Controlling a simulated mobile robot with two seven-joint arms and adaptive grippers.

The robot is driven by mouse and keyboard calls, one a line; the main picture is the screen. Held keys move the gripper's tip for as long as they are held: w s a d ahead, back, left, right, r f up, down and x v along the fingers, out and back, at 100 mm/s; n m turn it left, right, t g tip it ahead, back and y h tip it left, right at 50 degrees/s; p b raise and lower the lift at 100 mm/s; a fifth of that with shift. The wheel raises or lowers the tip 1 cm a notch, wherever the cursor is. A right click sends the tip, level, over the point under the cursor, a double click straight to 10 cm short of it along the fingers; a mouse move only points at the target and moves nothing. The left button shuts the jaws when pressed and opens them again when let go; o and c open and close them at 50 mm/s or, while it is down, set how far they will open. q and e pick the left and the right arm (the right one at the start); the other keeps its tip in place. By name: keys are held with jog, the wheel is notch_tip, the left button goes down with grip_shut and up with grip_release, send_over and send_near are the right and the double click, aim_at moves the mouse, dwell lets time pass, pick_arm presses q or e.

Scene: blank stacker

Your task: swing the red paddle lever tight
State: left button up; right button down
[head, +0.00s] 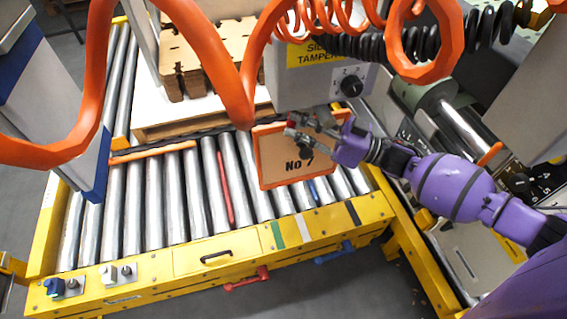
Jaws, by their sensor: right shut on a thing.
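The red paddle lever (248,279) hangs under the yellow front rail of the roller conveyor, near its middle. Nothing touches it. My right gripper (303,143) is at the end of the purple arm coming in from the right, well behind and above the lever. The fingers hide the exact grip point. My left gripper is not in view.
A blue paddle lever (335,253) hangs right of the red one. A drawer with a black handle (216,257) is in the rail. Orange hoses (230,85) cross the foreground. A wooden stack (205,45) stands behind the rollers. Floor in front is clear.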

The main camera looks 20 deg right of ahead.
jog(key=shift+s+d+r+g, duration=0.1)
jog(key=shift+r+g, duration=0.1)
jog(key=shift+g, duration=0.1)
jog(key=c, duration=1.7)
grip_release()
jog(key=shift+s, duration=0.1)
jog(key=shift+c, duration=0.2)
jog(key=shift+d, duration=0.1)
jog(key=v, duration=1.2)
jog(key=shift+s+a+r, duration=0.2)
jog(key=shift+s+r, duration=0.05)
jog(key=shift+s, duration=0.05)
